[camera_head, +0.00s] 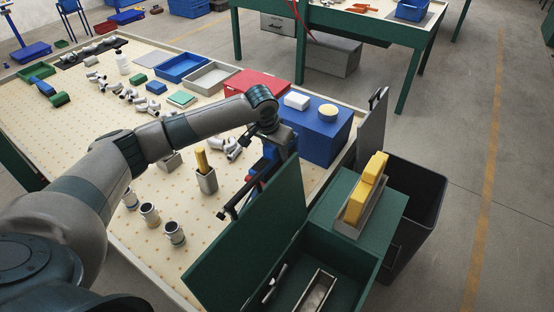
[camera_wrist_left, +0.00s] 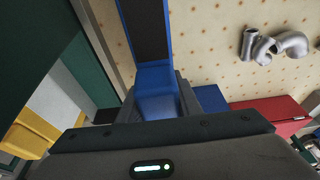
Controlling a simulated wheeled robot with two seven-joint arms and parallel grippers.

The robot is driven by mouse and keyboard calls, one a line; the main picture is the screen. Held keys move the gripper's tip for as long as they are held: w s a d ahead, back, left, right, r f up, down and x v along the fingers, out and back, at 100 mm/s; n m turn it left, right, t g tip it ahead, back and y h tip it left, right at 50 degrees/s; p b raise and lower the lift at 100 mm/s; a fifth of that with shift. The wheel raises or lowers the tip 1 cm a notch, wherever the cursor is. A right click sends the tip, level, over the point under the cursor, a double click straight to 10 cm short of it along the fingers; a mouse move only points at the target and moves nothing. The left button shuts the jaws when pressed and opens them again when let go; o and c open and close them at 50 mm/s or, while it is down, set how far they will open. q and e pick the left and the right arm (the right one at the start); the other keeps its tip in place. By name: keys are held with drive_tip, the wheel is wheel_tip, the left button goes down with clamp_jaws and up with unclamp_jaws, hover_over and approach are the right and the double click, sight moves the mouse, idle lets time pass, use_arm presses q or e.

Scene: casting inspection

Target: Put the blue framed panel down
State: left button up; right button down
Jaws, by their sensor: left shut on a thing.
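The blue framed panel (camera_wrist_left: 155,75) has a blue frame around a dark centre. In the left wrist view it sits between my left gripper's fingers (camera_wrist_left: 157,100) and extends away over the pegboard tabletop. In the head view, my left gripper (camera_head: 272,150) is over the table's right part, beside the blue box and behind a raised dark green lid. I cannot tell whether the panel touches the tabletop. My right gripper is not in view.
The green lid (camera_head: 245,245) stands close in front. A blue box (camera_head: 318,140) with a white block and yellow round piece is to the right. Metal cups (camera_head: 174,234), a holder with yellow sticks (camera_head: 206,178) and pipe fittings (camera_wrist_left: 272,45) are nearby. Bare tabletop (camera_head: 205,215) shows between them.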

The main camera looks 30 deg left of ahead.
sight(270, 145)
use_arm(q)
drive_tip(key=shift+f+p, duration=0.3)
drive_tip(key=shift+f, duration=1.3)
drive_tip(key=o, duration=1.2)
drive_tip(key=shift+s+r, duration=0.15)
drive_tip(key=shift+r, duration=0.55)
drive_tip(key=b+v, duration=0.2)
drive_tip(key=v, duration=0.9)
drive_tip(key=shift+b, duration=0.3)
drive_tip(key=shift+f, duration=0.1)
